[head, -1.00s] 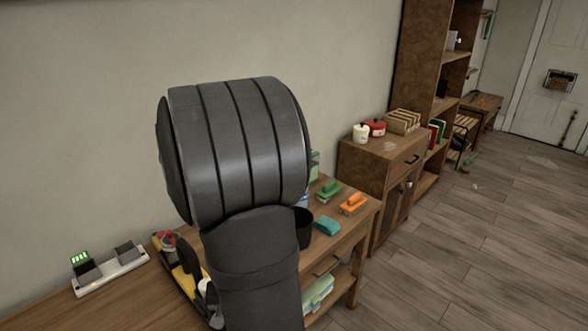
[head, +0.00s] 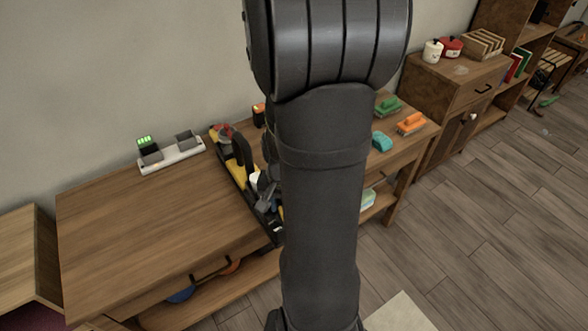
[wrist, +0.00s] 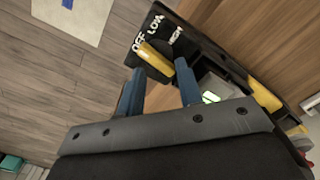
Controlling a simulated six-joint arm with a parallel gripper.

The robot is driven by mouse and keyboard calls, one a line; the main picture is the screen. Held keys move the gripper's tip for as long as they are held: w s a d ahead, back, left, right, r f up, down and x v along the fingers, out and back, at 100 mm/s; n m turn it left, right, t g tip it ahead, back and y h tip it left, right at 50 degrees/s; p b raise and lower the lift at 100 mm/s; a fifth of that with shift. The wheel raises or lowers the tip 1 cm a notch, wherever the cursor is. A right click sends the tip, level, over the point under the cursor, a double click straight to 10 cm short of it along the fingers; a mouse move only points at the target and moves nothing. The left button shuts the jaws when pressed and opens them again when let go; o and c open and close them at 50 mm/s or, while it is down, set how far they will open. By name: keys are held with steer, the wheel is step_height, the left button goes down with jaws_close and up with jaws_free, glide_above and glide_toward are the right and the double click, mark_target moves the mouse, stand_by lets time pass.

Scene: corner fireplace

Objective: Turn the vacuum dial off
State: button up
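The vacuum (head: 238,172), yellow and black, sits on the wooden table in the head view, partly hidden behind my arm. In the wrist view its black dial panel (wrist: 149,70) carries white OFF, LOW and HIGH labels. The dial is a yellow bar-shaped knob (wrist: 155,59), set at a slant with its upper left end close to the OFF label. My gripper (wrist: 160,66) has two blue fingers spread apart, one on each side of the knob's lower part in the picture. I cannot tell whether they touch it. My arm hides the gripper in the head view.
A white charging strip (head: 172,155) with a green-lit unit stands left of the vacuum. The table's left part (head: 130,215) is bare. Green (head: 388,106) and orange (head: 411,123) brushes and a teal item (head: 382,141) lie to the right.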

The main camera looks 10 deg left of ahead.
step_height(320, 180, up, 16)
steer(key=s+r+n, duration=0.1)
steer(key=n, duration=0.6)
step_height(320, 180, down, 18)
steer(key=shift+r, duration=0.15)
steer(key=shift+c, duration=0.2)
